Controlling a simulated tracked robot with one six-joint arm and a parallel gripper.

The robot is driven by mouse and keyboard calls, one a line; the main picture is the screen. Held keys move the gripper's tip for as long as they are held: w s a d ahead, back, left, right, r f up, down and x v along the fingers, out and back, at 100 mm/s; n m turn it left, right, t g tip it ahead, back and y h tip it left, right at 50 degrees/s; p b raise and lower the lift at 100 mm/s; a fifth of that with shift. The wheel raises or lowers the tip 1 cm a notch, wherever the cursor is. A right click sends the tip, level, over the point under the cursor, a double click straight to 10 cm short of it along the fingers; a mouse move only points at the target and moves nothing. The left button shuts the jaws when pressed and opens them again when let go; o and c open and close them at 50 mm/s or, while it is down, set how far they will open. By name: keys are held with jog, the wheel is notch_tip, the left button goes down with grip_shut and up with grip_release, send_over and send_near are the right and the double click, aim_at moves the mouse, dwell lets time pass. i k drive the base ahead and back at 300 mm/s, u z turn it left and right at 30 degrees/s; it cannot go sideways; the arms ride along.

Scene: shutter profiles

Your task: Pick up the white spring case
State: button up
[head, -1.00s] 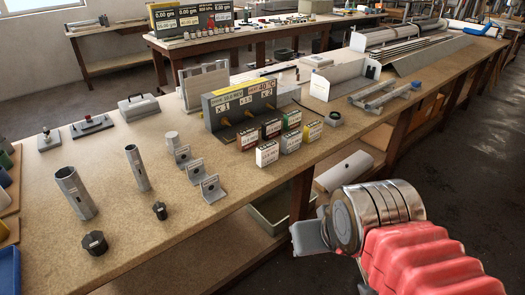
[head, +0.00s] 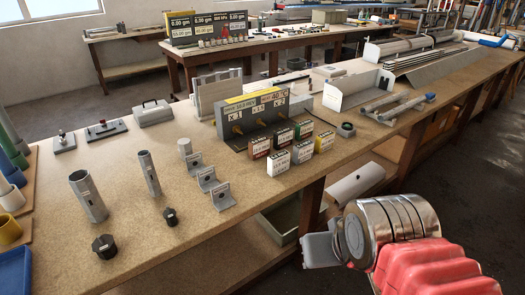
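Several small spring cases stand in two rows on the bench, in front of a grey gauge block with yellow fittings. The front row holds a pale case (head: 278,164) at left, another pale case (head: 302,152) in the middle and a yellow-marked case (head: 324,142) at right. Behind them are a brown one (head: 259,146), a dark one (head: 282,137) and a green-topped one (head: 304,130). My gripper (head: 319,250) is at lower right, off the bench's front edge and well apart from the cases. Its fingers are not clearly seen.
The gauge block (head: 250,119) stands behind the cases. Angle brackets (head: 208,180), tubes (head: 88,196) and black caps (head: 105,246) stand to the left. A white channel piece (head: 353,91) and metal rails (head: 398,107) lie to the right. The bench front beside the cases is clear.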

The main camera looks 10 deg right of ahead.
aim_at(278, 163)
jog(key=z, duration=0.5)
jog(key=i, duration=1.2)
jog(key=u, duration=1.9)
